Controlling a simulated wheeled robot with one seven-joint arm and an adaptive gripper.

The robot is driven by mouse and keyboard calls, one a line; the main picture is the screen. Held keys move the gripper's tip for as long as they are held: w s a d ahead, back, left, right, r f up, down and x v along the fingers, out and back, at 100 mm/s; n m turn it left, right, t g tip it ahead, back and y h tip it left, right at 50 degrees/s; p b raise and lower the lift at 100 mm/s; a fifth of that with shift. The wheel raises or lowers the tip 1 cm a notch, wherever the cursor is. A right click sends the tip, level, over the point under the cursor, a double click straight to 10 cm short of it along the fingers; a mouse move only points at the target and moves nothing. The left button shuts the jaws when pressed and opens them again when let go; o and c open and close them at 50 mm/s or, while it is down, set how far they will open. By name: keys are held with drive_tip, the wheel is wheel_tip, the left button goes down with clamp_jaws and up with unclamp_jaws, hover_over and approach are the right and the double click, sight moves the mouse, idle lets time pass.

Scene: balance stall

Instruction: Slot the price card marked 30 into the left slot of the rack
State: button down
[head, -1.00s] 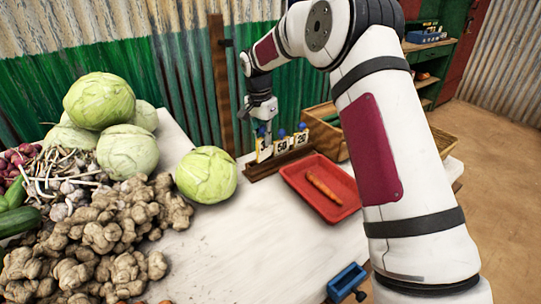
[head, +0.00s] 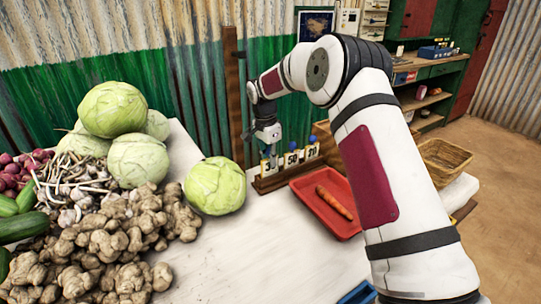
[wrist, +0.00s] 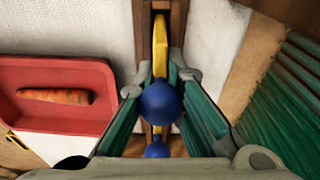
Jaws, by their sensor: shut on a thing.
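The price card (head: 268,165) shows a 3 and a partly unclear second digit in the head view. It stands upright at the left end of the brown wooden rack (head: 264,187). Its lower edge meets the rack; I cannot tell how deep it sits in the left slot. My gripper (head: 268,144) is directly above it and shut on it. In the wrist view, the card's blue knob (wrist: 160,101) lies between my gripper's fingers (wrist: 162,112), with its yellow edge (wrist: 160,45) beyond. Cards marked 50 (head: 291,160) and apparently 20 (head: 312,152) stand to the right.
A red tray (head: 347,228) with a carrot (head: 334,202) lies right of the rack. A cabbage (head: 215,186) sits close on the left, beside heaped ginger (head: 110,235). A wooden post (head: 233,105) stands behind. The table front is clear.

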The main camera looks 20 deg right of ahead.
drive_tip(key=c, duration=1.1)
unclamp_jaws()
drive_tip(key=shift+o, duration=0.2)
drive_tip(key=shift+r, duration=0.1)
drive_tip(key=shift+r+p, duration=0.75)
drive_tip(key=shift+r, duration=2.7)
